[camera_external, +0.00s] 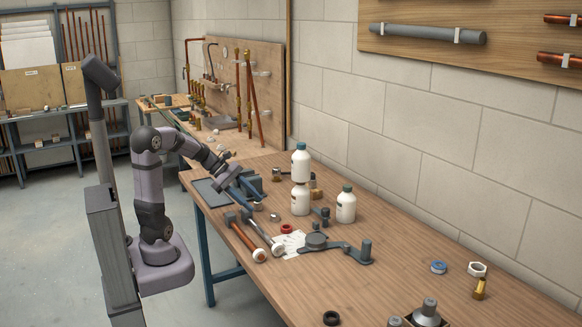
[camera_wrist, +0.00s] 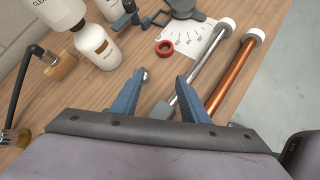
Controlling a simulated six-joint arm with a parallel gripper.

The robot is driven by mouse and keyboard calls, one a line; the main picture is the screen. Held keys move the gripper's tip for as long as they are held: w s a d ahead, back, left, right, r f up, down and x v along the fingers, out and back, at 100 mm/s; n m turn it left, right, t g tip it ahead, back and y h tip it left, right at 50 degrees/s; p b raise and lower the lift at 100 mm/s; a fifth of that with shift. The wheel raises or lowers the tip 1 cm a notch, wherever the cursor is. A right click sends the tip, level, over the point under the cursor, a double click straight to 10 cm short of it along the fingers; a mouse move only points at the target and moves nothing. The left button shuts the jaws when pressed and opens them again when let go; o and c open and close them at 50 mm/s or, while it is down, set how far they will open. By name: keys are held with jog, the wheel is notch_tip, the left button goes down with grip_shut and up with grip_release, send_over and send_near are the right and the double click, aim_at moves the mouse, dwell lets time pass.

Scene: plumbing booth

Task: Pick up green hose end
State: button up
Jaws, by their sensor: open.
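I cannot make out a green hose end in either view. My gripper (camera_external: 248,187) is over the left part of the workbench, with its blue fingers open. In the wrist view the gripper (camera_wrist: 161,80) shows two spread fingers with nothing held between them. Beyond the fingertips are bare wood, a red ring (camera_wrist: 165,47) and a silver rod (camera_wrist: 205,65) with a white end. The bench directly beneath my gripper is partly hidden by the fingers and the wrist body.
White bottles (camera_external: 346,207) stand right of my gripper, two of them stacked. A copper-coloured rod (camera_wrist: 232,75) lies beside the silver one. A grey bending tool (camera_external: 335,248) lies on marked paper (camera_wrist: 196,38). The bench's middle right (camera_external: 400,265) has free room.

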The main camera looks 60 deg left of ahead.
jog(key=w+a+r+n+t+y+b, duration=0.1)
jog(key=w+a+n+t+b, duration=0.15)
jog(key=a+n, duration=0.3)
jog(key=w+a+r+n+t+y+b, duration=0.1)
jog(key=w+a+n+t+b, duration=0.1)
jog(key=a+n+t, duration=0.3)
jog(key=m+g+p, duration=0.1)
jog(key=m+g, duration=0.1)
send_near(267, 210)
jog(key=w+r, duration=0.2)
jog(key=r, duration=0.1)
jog(key=shift+w+h, duration=0.3)
jog(key=shift+h, duration=0.1)
jog(key=shift+f, duration=0.25)
jog(key=shift+x, duration=3.65)
jog(key=shift+d, duration=0.1)
grip_shut()
